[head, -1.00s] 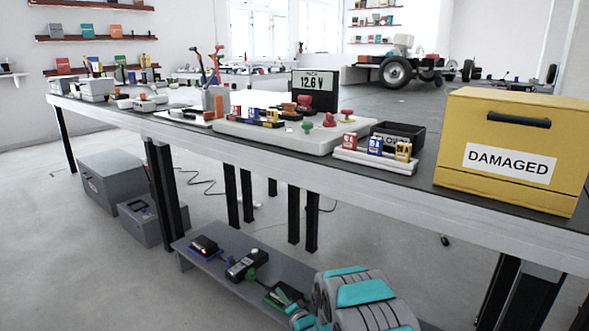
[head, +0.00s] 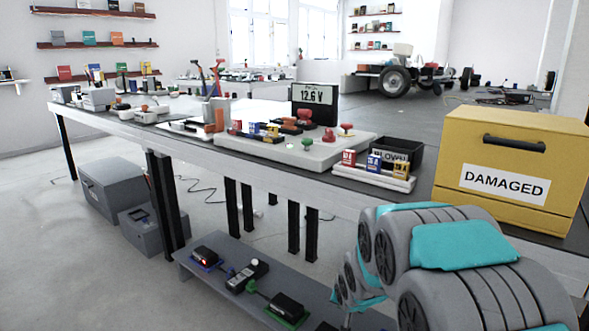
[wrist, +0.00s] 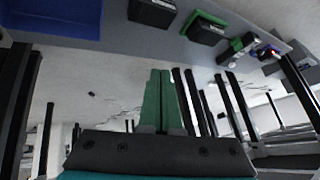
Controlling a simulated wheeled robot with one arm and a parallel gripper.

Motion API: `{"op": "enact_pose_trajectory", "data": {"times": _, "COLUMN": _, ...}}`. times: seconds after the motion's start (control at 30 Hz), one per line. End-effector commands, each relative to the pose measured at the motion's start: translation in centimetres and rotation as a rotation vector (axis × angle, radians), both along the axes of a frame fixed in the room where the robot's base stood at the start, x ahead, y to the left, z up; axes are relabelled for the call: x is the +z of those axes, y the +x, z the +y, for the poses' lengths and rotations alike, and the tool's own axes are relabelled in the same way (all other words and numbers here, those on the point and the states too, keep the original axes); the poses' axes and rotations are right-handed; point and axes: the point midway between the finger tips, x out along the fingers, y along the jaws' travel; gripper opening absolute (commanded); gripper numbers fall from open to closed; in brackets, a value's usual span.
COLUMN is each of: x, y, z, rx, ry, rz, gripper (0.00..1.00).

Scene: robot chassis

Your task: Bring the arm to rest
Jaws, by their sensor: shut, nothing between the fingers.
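My arm (head: 455,255) shows in the head view at the lower right, grey with teal panels, in front of the bench and beside the low shelf. My gripper is hidden in the head view. In the wrist view my gripper (wrist: 161,78) shows two green fingers pressed together, with nothing between them. The wrist view looks tilted over, with the low shelf across its top and table legs around.
The long bench (head: 330,187) carries a yellow box marked DAMAGED (head: 465,205), a grey board with coloured knobs and a fuse rack. The low shelf (head: 250,300) holds several devices. Grey cases (head: 112,188) stand on the floor at left. Table legs (wrist: 22,100) rise near the gripper.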

Motion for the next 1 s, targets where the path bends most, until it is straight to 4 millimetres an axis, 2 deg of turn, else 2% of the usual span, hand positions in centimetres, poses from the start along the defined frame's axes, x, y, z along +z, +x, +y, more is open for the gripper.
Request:
{"op": "enact_pose_trajectory", "data": {"times": 0.03, "x": 1.4, "y": -1.6, "z": -0.6, "rx": 0.004, "ry": -0.018, "rz": 0.029, "gripper": 0.00}}
{"op": "enact_pose_trajectory", "data": {"times": 0.1, "x": 2.6, "y": -4.3, "z": -1.3, "rx": 0.017, "ry": -0.047, "rz": 0.086, "gripper": 0.00}}
{"op": "enact_pose_trajectory", "data": {"times": 0.37, "x": 6.4, "y": -15.4, "z": -3.0, "rx": 0.083, "ry": -0.114, "rz": 0.313, "gripper": 0.00}}
{"op": "enact_pose_trajectory", "data": {"times": 0.7, "x": 10.9, "y": -31.5, "z": -3.2, "rx": 0.234, "ry": -0.124, "rz": 0.601, "gripper": 0.00}}
{"op": "enact_pose_trajectory", "data": {"times": 0.8, "x": 11.8, "y": -35.7, "z": -2.9, "rx": 0.282, "ry": -0.114, "rz": 0.671, "gripper": 0.00}}
{"op": "enact_pose_trajectory", "data": {"times": 0.9, "x": 12.5, "y": -38.8, "z": -2.6, "rx": 0.321, "ry": -0.105, "rz": 0.723, "gripper": 0.00}}
{"op": "enact_pose_trajectory", "data": {"times": 1.0, "x": 12.9, "y": -40.8, "z": -2.5, "rx": 0.348, "ry": -0.097, "rz": 0.759, "gripper": 0.00}}
